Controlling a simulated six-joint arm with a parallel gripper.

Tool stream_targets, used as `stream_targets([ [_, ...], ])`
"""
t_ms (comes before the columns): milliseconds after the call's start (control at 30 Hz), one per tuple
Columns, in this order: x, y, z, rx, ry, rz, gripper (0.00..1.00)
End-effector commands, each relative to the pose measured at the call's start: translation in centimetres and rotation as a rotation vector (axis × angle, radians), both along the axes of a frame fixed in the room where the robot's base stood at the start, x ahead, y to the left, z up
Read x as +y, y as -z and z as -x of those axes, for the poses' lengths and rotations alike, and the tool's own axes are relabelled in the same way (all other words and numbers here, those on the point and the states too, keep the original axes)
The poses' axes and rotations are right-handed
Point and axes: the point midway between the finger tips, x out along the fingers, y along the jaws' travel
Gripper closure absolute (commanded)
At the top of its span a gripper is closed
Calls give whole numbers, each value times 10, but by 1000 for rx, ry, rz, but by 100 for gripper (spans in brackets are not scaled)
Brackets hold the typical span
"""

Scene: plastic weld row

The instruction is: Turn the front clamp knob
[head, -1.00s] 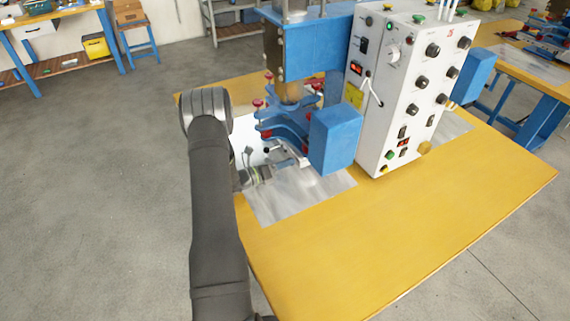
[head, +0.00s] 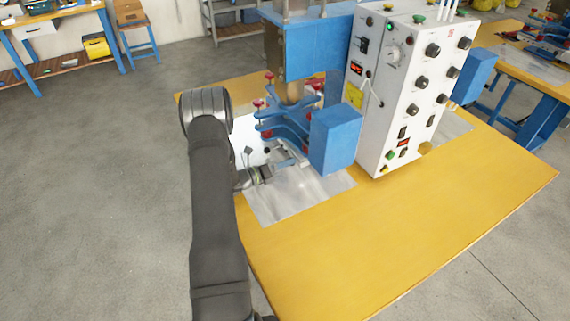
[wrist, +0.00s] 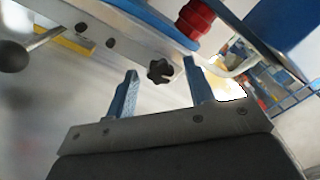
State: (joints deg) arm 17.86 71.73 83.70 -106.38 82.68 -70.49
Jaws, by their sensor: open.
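The black star-shaped clamp knob (wrist: 160,71) sits on the edge of a grey metal bar in the wrist view. My gripper (wrist: 159,75) is open, with one blue-grey finger on each side of the knob and a gap to each. I cannot tell whether the knob is fully between the fingers in depth. In the head view my gripper (head: 255,177) is partly hidden behind my arm, low beside the welder's blue clamp fixture (head: 285,128). I cannot make out the knob clearly there.
A ball-ended lever (wrist: 14,56) is at the left in the wrist view. A red ribbed part (wrist: 196,18) is above the knob. In the head view, a blue box (head: 335,140) and white control cabinet (head: 400,90) stand right of the fixture. The yellow tabletop (head: 400,230) is clear in front.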

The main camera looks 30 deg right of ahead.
Motion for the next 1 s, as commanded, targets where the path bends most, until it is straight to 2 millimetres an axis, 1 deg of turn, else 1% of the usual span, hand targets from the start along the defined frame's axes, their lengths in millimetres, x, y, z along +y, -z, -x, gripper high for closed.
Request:
stream_targets([
  [133,3,0,0,0,-1,-1,51],
  [267,17,0,-1,0,-1,0,51],
  [367,37,0,-1,0,-4,-1,51],
  [600,97,0,-1,1,-5,1,51],
  [800,141,0,-1,0,-4,1,51],
  [900,157,0,-1,-1,-3,0,51],
  [1000,167,0,0,0,-2,1,51],
])
